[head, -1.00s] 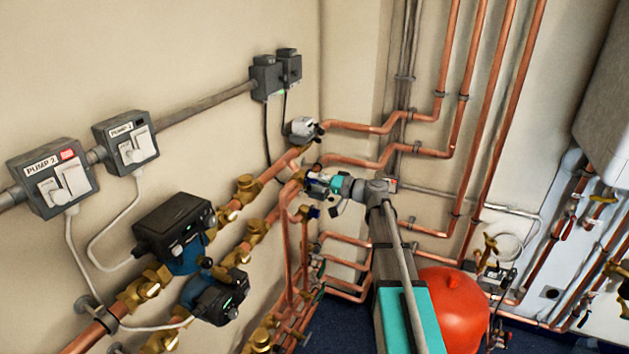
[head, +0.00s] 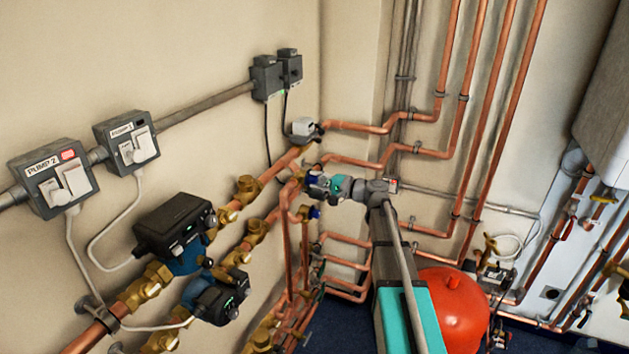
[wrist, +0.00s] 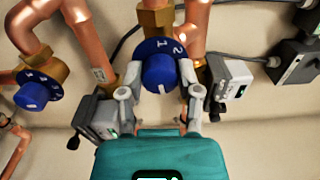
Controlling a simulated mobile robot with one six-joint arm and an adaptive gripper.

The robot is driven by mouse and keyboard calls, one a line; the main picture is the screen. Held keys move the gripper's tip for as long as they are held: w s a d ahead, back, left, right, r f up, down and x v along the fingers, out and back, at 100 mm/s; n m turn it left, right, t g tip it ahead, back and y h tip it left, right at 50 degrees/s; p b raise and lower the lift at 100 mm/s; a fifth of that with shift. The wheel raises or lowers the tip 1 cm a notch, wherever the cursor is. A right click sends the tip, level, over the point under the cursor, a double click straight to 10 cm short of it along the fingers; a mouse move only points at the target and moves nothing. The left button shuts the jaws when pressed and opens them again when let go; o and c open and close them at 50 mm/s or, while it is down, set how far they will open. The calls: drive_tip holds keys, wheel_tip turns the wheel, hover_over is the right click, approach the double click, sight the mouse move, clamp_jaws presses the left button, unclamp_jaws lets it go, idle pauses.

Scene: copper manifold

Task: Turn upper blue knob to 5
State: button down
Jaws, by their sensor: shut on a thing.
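The blue knob (wrist: 158,70) sits between my fingers in the middle of the wrist view, on a brass valve body (wrist: 157,22). White digits 1 and 2 show on its dial's upper edge; the rest of the scale is hidden or unreadable. My gripper (wrist: 160,82) is shut on this knob, one finger on each side. A second blue knob (wrist: 33,94) with a numbered dial is at the left of the wrist view, apart from my gripper.
Copper pipes (wrist: 90,40) run close around the held knob. Grey boxes (wrist: 230,78) sit just right of my fingers and at lower left (wrist: 97,118). In the head view, pumps (head: 175,232) are at left and a red vessel (head: 450,305) stands below my arm.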

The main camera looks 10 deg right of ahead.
drive_tip(key=shift+w, duration=0.1)
drive_tip(key=shift+c, duration=1.5)
unclamp_jaws()
drive_tip(key=shift+d, duration=0.1)
drive_tip(key=v, duration=1.2)
